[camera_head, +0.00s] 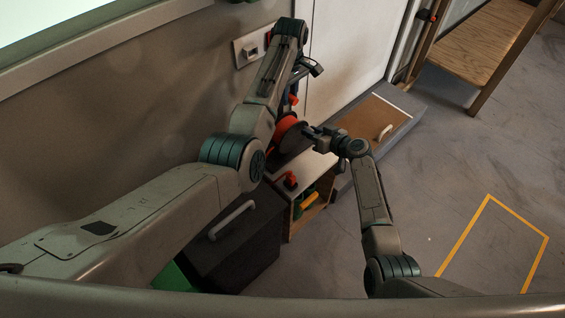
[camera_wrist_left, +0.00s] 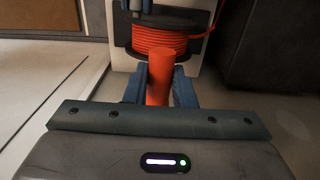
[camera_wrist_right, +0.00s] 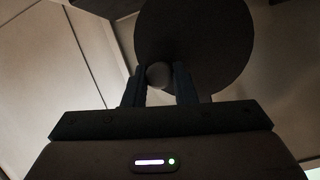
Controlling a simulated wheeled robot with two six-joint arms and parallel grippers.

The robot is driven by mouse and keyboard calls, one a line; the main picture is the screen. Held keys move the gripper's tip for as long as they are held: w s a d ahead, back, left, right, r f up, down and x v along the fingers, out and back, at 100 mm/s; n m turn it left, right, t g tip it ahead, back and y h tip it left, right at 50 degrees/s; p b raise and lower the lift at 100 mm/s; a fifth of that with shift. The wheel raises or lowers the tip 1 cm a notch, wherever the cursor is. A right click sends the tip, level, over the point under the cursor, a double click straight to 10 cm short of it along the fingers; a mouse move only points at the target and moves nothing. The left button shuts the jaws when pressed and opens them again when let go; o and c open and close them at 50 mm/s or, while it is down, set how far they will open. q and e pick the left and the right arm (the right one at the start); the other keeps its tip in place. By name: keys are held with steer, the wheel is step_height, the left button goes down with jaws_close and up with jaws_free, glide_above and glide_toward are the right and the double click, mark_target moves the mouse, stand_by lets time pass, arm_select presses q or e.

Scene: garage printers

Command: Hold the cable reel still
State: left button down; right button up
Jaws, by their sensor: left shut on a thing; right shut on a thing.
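The cable reel (camera_head: 291,137), wound with orange cable between dark flanges, stands on a small white-topped cabinet against the wall. In the left wrist view the reel (camera_wrist_left: 174,40) is just beyond my left gripper (camera_wrist_left: 160,90), which is shut on an orange-red cylinder (camera_wrist_left: 160,63). I cannot tell whether the cylinder is joined to the reel. My right gripper (camera_head: 311,132) is at the reel's right side. In the right wrist view it is shut on a round hub knob (camera_wrist_right: 158,75) in front of the reel's dark flange (camera_wrist_right: 205,45). The left arm partly hides the reel in the head view.
A red object (camera_head: 290,181) lies on the white cabinet top (camera_head: 306,166), near its front. A dark case with a pale handle (camera_head: 232,220) stands to the left. A brown panel with a handle (camera_head: 372,130) is at the right. Open floor (camera_head: 430,180) lies at the right.

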steer(key=shift+s+f, duration=0.1)
steer(key=shift+f, duration=0.05)
steer(key=o, duration=0.9)
steer(key=shift+s+d, duration=2.05)
steer(key=shift+d, duration=0.05)
